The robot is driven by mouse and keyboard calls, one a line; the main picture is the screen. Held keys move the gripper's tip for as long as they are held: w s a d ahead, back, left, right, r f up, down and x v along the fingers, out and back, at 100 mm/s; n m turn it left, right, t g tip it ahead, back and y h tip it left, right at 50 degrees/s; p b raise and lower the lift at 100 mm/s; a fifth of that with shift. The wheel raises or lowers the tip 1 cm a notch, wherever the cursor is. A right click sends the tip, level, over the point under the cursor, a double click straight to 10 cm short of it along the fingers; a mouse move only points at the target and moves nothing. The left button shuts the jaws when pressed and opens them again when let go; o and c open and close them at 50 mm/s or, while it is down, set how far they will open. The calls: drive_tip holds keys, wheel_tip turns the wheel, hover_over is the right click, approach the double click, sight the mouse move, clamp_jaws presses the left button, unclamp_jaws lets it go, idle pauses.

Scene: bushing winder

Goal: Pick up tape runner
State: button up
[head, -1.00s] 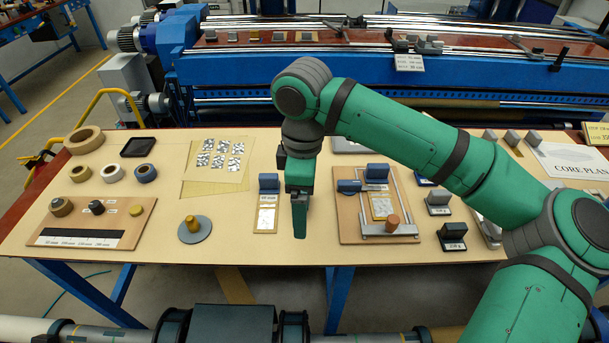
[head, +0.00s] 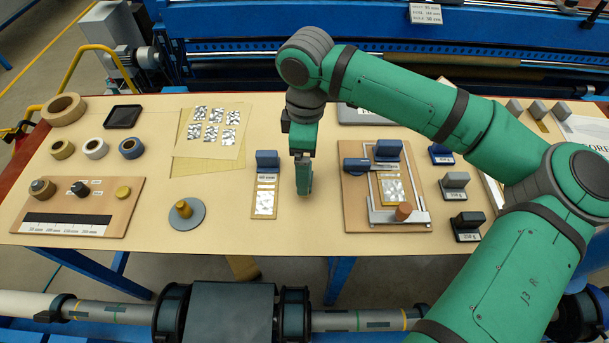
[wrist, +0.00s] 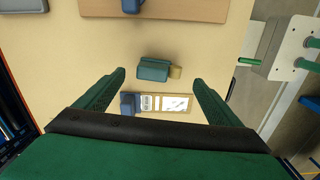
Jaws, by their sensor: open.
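The tape runner, a teal block with a tan tip (wrist: 153,70), lies on the bench top (wrist: 95,55) in the wrist view. It sits between and slightly beyond my open fingertips (wrist: 159,80), touching neither finger as far as I can tell. In the head view my gripper (head: 303,190) points down at the bench between a sample card with a blue block (head: 265,195) and a wooden board (head: 355,210). There my gripper and wrist hide the tape runner.
The sample card also shows below the tape runner in the wrist view (wrist: 180,103). The wooden board carries a metal frame and blue blocks. A grey disc with a brass knob (head: 187,215) stands to the left. The bench's front edge is close by.

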wheel_tip(320, 180, down, 4)
drive_tip(key=shift+f, duration=0.1)
drive_tip(key=shift+s+a+f, duration=0.1)
drive_tip(key=shift+f, duration=0.35)
drive_tip(key=c, duration=1.2)
